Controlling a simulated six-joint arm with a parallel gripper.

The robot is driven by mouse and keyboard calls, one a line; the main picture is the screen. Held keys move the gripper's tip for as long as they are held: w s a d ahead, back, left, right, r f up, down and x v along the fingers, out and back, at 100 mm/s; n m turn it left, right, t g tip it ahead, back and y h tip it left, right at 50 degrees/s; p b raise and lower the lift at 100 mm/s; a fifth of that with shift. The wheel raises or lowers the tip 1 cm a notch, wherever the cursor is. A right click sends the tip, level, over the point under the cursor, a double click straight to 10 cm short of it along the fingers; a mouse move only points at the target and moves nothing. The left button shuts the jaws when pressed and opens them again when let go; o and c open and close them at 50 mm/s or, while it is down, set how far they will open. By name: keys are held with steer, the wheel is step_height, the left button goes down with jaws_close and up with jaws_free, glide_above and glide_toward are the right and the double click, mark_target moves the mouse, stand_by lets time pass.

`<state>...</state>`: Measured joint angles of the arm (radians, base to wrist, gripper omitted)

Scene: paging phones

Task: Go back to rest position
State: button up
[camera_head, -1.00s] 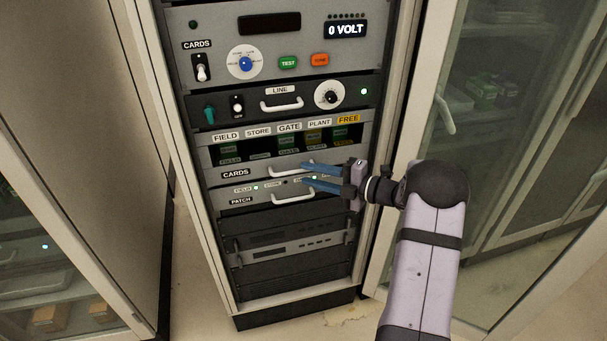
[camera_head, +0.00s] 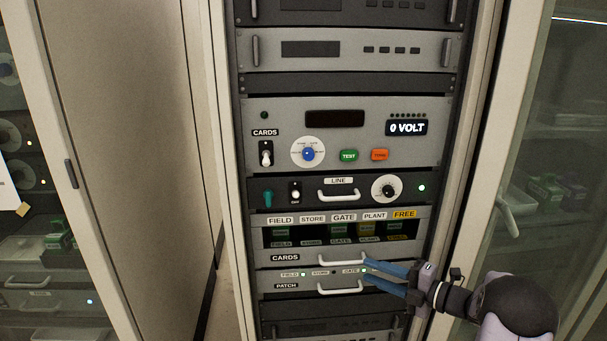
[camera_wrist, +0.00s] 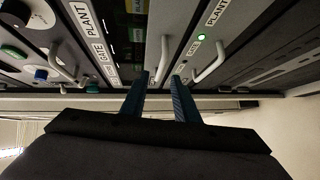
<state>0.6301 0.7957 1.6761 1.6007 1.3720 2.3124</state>
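My gripper (camera_head: 366,269) is at the lower right of the head view, in front of the rack. Its two blue fingers are apart with a visible gap. The tips are near the right ends of the CARDS drawer handle (camera_head: 342,259) and the PATCH drawer handle (camera_head: 339,287). In the wrist view my gripper (camera_wrist: 158,78) points at the panel, and the CARDS handle (camera_wrist: 163,60) shows just beyond the fingertips. I see nothing held; whether a finger touches a handle, I cannot tell.
The control panel (camera_head: 280,135) shows 0 VOLT above the LINE unit (camera_head: 265,190). Labelled cards (camera_head: 340,233) sit in the slot row. A glass-door cabinet (camera_head: 560,130) stands right of the rack, and a tall cabinet (camera_head: 140,150) stands left.

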steer(key=s+a+f+n+g+h, duration=0.3)
steer(key=s+f+n+g, duration=0.7)
steer(key=s+f+n, duration=1.35)
steer(key=s+r+n+g+h+p, duration=0.4)
steer(key=s+r+n+h, duration=0.3)
steer(key=s+r+n, duration=0.75)
steer(key=w+a+r+n+t+h+p, duration=0.1)
steer(key=w+a+r+n+t+p, duration=0.1)
steer(key=w+a+r+n, duration=0.4)
steer(key=shift+r+n+h+p, duration=0.3)
steer(key=shift+r+n+p, duration=0.5)
steer(key=shift+r+p, duration=0.1)
